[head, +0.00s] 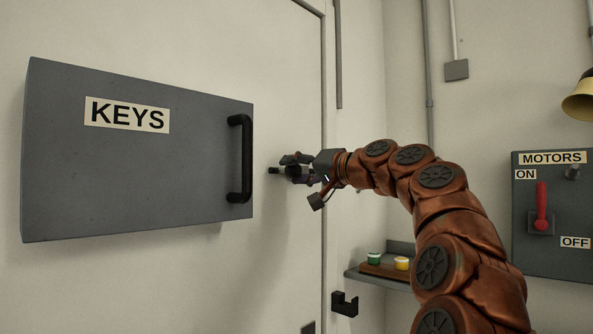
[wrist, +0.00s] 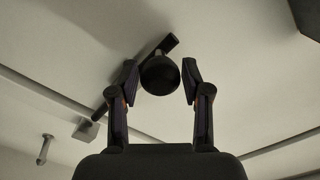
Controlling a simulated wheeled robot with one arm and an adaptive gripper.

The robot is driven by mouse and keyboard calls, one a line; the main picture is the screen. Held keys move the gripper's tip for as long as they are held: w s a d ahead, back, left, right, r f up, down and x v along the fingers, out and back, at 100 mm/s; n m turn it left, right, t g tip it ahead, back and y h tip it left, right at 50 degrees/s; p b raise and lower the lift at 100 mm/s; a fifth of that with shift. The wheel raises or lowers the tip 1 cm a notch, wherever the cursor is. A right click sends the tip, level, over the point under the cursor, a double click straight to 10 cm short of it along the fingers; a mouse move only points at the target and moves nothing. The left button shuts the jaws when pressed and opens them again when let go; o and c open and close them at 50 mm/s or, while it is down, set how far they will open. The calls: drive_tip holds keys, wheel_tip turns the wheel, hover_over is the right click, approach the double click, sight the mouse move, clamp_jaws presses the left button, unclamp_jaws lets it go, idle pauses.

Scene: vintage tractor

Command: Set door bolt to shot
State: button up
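A door bolt sits on the pale door to the right of the grey key box. In the wrist view its round black knob (wrist: 159,76) stands out from a dark bar (wrist: 169,44) that runs behind it, from upper right to lower left. A small grey block (wrist: 86,130) lies at the bar's lower-left end; I cannot tell whether the bar enters it. In the head view the bar's dark left end (head: 273,170) shows just beyond my fingers. My gripper (head: 291,170) is open, with one finger on each side of the knob; contact is not visible.
The key box (head: 75,180) with its black handle (head: 243,160) juts out close left of my gripper. A black bracket (head: 345,304) is lower down by the door edge. A shelf (head: 362,277) with coloured cups and a motors panel (head: 545,255) are to the right.

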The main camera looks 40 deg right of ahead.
clamp_jaws()
drive_tip(key=shift+d, duration=0.1)
idle(0.3)
drive_tip(key=shift+w+d+r, duration=0.1)
drive_tip(key=shift+d, duration=0.15)
drive_tip(key=shift+w+d+p, duration=0.15)
drive_tip(key=shift+d+p, duration=0.25)
drive_tip(key=shift+d, duration=0.5)
drive_tip(key=shift+w+d+p, duration=0.15)
drive_tip(key=shift+d+p, duration=0.2)
drive_tip(key=shift+d, duration=0.5)
drive_tip(key=shift+o, duration=2)
unclamp_jaws()
drive_tip(key=shift+w+d, duration=0.1)
